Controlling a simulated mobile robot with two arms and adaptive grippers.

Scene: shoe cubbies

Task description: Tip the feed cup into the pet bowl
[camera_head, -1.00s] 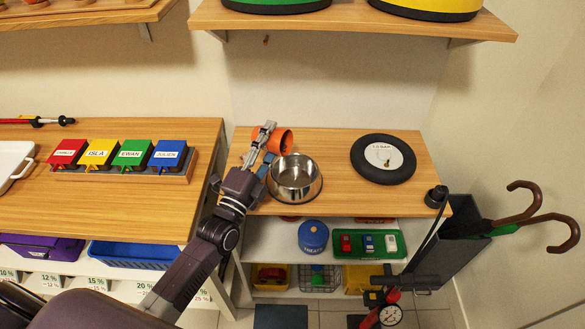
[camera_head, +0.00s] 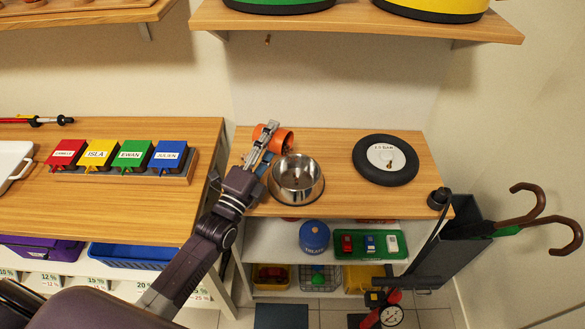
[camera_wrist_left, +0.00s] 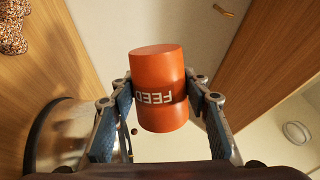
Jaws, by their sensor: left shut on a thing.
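My left gripper (camera_head: 268,138) is shut on the orange feed cup (camera_head: 283,141), above the tabletop behind the pet bowl. In the left wrist view the cup (camera_wrist_left: 158,85) sits between the blue-padded fingers, its FEED lettering upside down. The cup looks tipped on its side; its inside is hard to make out. The steel pet bowl (camera_head: 296,172) stands just in front and to the right of the cup. A few small brown specks show in it. The bowl also shows in the left wrist view (camera_wrist_left: 62,125), with a small brown bit near its rim. My right gripper is not in view.
A black wheel (camera_head: 385,160) lies right of the bowl on the same wooden top (camera_head: 335,143). A shelf (camera_head: 350,27) overhangs behind. Four named coloured boxes (camera_head: 118,156) stand on the left bench. An umbrella stand (camera_head: 445,250) is at the right.

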